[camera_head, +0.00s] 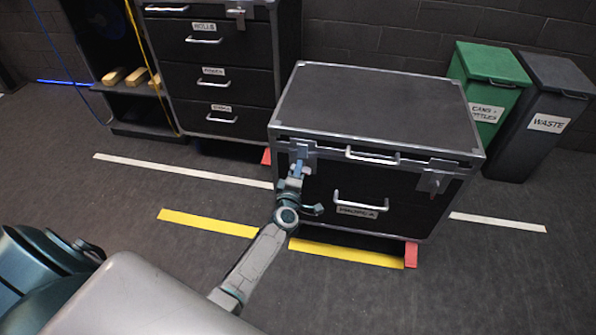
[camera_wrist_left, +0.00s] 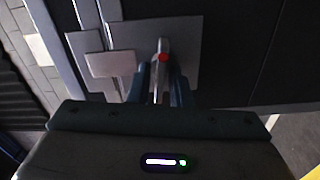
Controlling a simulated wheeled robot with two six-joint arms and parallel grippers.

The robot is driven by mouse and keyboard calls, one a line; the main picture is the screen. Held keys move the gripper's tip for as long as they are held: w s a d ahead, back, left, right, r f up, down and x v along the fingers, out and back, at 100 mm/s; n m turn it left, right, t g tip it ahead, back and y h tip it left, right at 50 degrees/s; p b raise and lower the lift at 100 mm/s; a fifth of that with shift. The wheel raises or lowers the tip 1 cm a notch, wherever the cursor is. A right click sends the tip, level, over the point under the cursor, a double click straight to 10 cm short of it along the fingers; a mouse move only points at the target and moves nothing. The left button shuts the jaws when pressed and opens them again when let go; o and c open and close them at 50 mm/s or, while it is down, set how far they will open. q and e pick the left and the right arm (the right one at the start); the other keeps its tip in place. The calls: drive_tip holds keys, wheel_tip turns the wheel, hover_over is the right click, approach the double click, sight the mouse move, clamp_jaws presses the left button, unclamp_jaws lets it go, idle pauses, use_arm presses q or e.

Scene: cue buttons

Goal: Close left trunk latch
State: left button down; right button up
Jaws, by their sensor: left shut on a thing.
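A black trunk (camera_head: 365,100) with metal edges stands on the floor, its lid down. Its left latch (camera_head: 303,149) is a grey metal plate on the front left of the lid seam; it also shows in the wrist view (camera_wrist_left: 185,38). A lever with a red tip (camera_wrist_left: 163,57) stands out from that latch. My left gripper (camera_head: 297,170) is at the latch, its fingers shut on the lever, with the red tip showing between them in the wrist view (camera_wrist_left: 159,80). The right latch (camera_head: 433,180) is on the front right. My right gripper is not in view.
A drawer cabinet (camera_head: 245,57) stands behind at the left. A green bin (camera_head: 490,68) and a dark waste bin (camera_head: 553,85) stand right of the trunk. A front handle (camera_head: 361,198) projects below the latches. The floor before the trunk is clear, with yellow tape (camera_head: 205,222).

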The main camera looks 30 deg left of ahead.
use_arm(q)
drive_tip(key=shift+f+n, duration=0.1)
drive_tip(key=shift+n, duration=0.7)
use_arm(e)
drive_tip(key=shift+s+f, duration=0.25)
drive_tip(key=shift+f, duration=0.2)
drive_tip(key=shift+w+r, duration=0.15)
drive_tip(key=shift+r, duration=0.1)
use_arm(q)
drive_tip(key=c, duration=1.6)
unclamp_jaws()
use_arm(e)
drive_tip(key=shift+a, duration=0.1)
use_arm(q)
drive_tip(key=shift+o, duration=0.2)
drive_tip(key=v, duration=1.1)
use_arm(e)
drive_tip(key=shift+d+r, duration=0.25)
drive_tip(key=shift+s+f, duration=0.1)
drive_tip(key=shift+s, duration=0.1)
